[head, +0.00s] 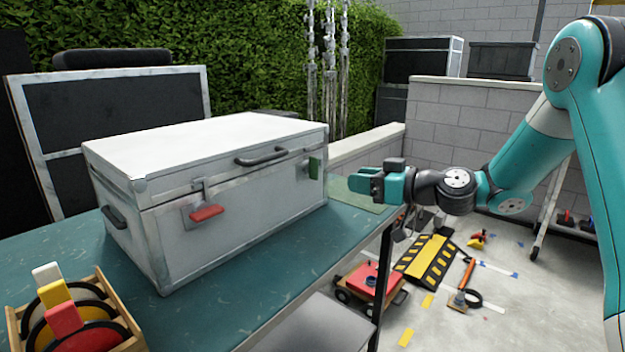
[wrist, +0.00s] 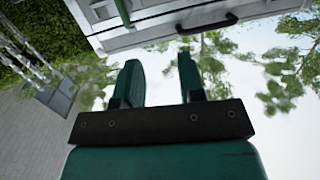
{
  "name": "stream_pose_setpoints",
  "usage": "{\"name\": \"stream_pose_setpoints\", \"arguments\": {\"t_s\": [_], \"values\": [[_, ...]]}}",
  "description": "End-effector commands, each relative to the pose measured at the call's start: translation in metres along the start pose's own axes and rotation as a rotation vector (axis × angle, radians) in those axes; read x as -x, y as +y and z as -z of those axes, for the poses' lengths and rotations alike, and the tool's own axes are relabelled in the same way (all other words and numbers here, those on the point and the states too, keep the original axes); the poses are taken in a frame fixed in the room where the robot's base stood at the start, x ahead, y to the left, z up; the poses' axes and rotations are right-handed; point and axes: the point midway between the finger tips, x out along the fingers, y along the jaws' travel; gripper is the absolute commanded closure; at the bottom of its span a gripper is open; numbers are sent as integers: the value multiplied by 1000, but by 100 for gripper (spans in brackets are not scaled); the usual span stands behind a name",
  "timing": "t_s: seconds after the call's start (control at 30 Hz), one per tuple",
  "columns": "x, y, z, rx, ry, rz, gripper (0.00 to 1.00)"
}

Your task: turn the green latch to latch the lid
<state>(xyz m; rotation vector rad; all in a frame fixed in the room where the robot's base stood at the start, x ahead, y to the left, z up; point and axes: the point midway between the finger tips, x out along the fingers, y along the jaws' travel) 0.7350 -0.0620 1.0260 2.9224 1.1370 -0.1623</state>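The silver case (head: 235,220) stands on the table with its white lid (head: 205,145) down. The green latch (head: 314,168) is on the case's front face near the right end, with its handle upright. It also shows at the top edge of the wrist view (wrist: 122,11), partly cut off. The red latch (head: 207,213) is on the left part of the same face, its handle lying sideways. My gripper (head: 359,184) is to the right of the green latch, apart from it, fingers toward the case. The wrist view shows its two fingers (wrist: 160,82) spread with nothing between them.
A black lid handle (head: 262,157) sticks out between the latches. A wooden rack with coloured discs (head: 75,315) stands at the table's near left. The teal table top (head: 285,280) is clear before the case. A red cart (head: 370,280) and a yellow-black ramp (head: 428,262) are on the floor.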

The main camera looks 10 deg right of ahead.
Motion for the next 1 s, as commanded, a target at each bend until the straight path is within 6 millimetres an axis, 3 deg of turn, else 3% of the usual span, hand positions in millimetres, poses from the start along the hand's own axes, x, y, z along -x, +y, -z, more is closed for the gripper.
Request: {"name": "stream_pose_setpoints", "arguments": {"t_s": [0.03, 0.1, 0.27, 0.8, 1.0], "values": [[5, 20, -11, 7, 39, -48, 64], [10, 36, -13, 20, 77, -90, 64], [3, 46, -10, 33, 103, -116, 64], [-113, 56, 4, 32, 100, -110, 64], [-145, 61, 5, 31, 99, -111, 64]]}}
